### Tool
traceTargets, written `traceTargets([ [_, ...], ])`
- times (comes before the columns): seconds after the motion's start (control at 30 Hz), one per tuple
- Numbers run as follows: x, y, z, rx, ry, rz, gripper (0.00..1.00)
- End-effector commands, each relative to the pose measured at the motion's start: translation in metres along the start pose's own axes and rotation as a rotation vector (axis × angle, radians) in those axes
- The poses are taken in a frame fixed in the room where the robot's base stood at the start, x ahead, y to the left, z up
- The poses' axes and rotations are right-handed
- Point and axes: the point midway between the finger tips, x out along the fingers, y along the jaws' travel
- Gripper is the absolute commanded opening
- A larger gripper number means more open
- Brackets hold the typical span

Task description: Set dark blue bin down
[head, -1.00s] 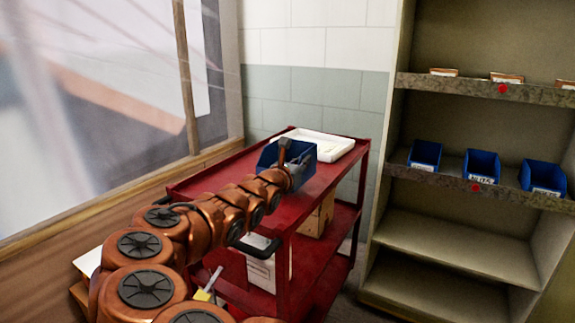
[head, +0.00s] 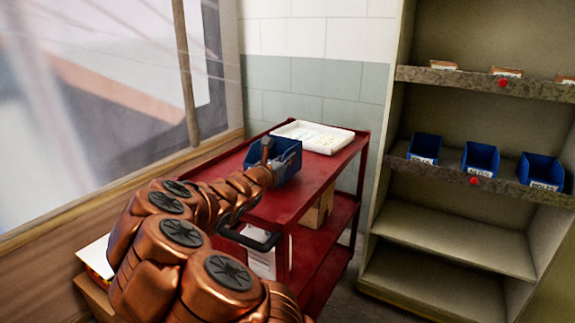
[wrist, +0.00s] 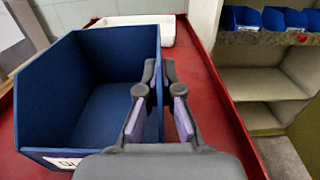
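The dark blue bin (head: 287,163) sits upright on the red top of the cart (head: 300,199), beside the white tray. In the wrist view the bin (wrist: 85,95) fills the left side, with its open top facing up and part of a white label at its near edge. My gripper (wrist: 158,118) is at the bin's right wall. Its fingers are apart, with lilac pads showing and a gap between them. The left finger overlaps the bin's wall in the picture, and I cannot tell if it touches. In the head view my gripper (head: 266,160) hides part of the bin.
A white tray (head: 312,136) lies at the cart's far end. A shelf unit (head: 440,245) on the right holds several blue bins (head: 481,158). The cart's black handle (head: 250,238) is near my arm. A wooden-framed window (head: 185,80) borders the left. The cart top right of the bin is clear.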

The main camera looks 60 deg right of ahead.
Motion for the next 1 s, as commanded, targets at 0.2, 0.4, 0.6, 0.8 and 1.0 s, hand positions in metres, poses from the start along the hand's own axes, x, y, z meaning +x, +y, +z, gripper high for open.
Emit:
traceTargets([
  [0.2, 0.000, 0.000, -0.017, 0.001, 0.000, 0.000, 0.00],
  [0.4, 0.000, 0.000, -0.017, 0.002, -0.001, 0.000, 0.00],
  [0.6, 0.000, 0.000, -0.019, 0.001, 0.000, 0.000, 0.11],
  [0.8, 0.000, 0.000, -0.019, 0.001, 0.000, 0.000, 0.31],
  [1.0, 0.000, 0.000, -0.019, 0.001, 0.000, 0.000, 0.31],
])
